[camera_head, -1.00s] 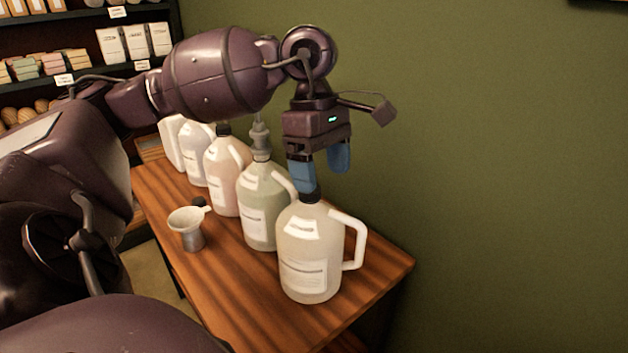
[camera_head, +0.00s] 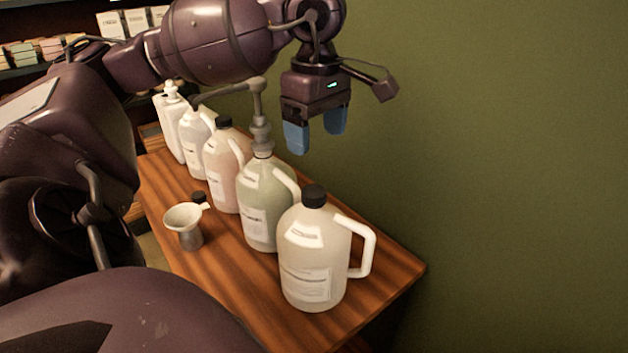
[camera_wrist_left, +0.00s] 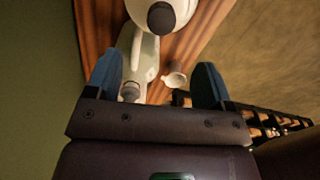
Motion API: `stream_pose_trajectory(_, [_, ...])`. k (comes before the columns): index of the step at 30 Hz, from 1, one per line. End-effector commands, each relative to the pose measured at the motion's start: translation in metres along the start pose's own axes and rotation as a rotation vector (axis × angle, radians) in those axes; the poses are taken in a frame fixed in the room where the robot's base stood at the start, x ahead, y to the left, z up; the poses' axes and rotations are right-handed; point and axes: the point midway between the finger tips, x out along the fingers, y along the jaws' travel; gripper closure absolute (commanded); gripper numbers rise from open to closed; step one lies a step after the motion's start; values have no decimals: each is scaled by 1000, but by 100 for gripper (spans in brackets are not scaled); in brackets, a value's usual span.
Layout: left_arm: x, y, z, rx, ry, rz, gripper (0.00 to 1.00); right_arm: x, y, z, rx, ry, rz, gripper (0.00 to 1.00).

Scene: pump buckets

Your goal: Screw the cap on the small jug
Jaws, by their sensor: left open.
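A pale translucent jug (camera_head: 312,262) with a white label and a side handle stands at the front of the wooden table. A black cap (camera_head: 314,196) sits upright on its neck. In the left wrist view the cap (camera_wrist_left: 161,17) shows at the top, above the white jug (camera_wrist_left: 182,10). My left gripper (camera_head: 316,140) is open and empty, with blue fingertips above and behind the cap, apart from it. A second small black cap (camera_head: 199,198) lies on the table behind the funnel. I cannot tell which jug is called small. My right gripper is not in view.
A funnel (camera_head: 184,222) on a metal cup stands left of the jugs. A greenish jug (camera_head: 262,207) with a grey pump (camera_head: 260,120), a pink jug (camera_head: 222,165) and further white containers line the table (camera_head: 385,285). A green wall is close on the right.

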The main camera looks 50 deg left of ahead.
Motion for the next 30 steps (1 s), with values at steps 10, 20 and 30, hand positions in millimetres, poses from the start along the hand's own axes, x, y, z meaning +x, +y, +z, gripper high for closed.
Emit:
stream_pose_trajectory(10, [45,0,0,1,-1,-5,25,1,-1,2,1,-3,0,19])
stream_pose_trajectory(20, [56,0,0,0,0,-1,25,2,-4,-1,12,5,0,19])
stream_pose_trajectory(30, [74,-3,-2,-1,-1,-4,25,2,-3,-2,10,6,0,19])
